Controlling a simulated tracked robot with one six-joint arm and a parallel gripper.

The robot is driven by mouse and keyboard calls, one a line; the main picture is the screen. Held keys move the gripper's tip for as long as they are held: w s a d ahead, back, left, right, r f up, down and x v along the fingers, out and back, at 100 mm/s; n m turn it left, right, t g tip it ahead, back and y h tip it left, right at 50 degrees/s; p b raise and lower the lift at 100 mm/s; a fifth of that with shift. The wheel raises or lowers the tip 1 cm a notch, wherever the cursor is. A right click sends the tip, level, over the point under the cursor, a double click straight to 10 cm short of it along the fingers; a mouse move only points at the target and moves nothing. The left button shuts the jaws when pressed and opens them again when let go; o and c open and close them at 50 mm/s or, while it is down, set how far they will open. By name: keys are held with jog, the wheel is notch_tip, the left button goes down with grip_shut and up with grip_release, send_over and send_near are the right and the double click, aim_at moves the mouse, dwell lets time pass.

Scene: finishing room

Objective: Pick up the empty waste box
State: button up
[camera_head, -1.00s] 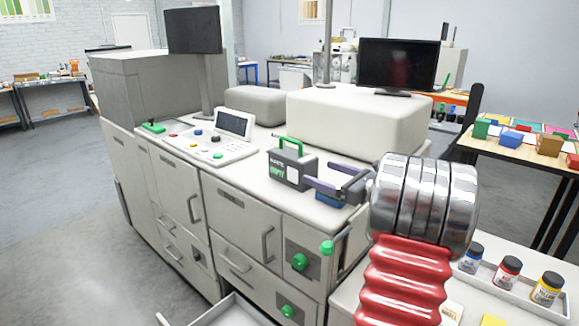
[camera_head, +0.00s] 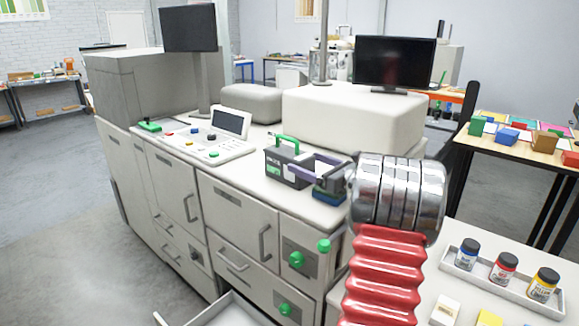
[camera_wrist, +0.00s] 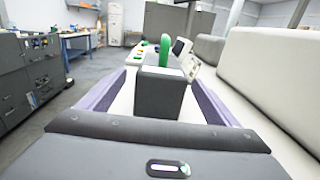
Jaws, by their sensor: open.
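The waste box (camera_head: 278,170) is a small dark grey box with a green handle on top and a light label on its front. It stands upright on the white machine top. My gripper (camera_head: 304,166) is open, with purple-grey fingers, and reaches to the box from the right. In the wrist view the box (camera_wrist: 160,98) stands between the two spread fingers (camera_wrist: 160,84), with its green handle rising above them. I see space between the box and each finger there. The near finger hides part of the box in the head view.
A control panel (camera_head: 195,142) with coloured buttons lies left of the box. A raised white housing (camera_head: 350,118) stands behind it. A blue item (camera_head: 328,197) lies under my gripper. An open drawer (camera_head: 232,308) is below. Small bottles stand in a tray (camera_head: 487,279) at right.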

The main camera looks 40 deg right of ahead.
aim_at(293, 156)
jog(key=shift+w, duration=0.9)
jog(key=shift+w+r, duration=0.1)
jog(key=shift+w, duration=2.5)
jog(key=c, duration=1.3)
jog(key=shift+r, duration=0.1)
notch_tip(293, 156, up, 10)
jog(key=shift+f, duration=0.1)
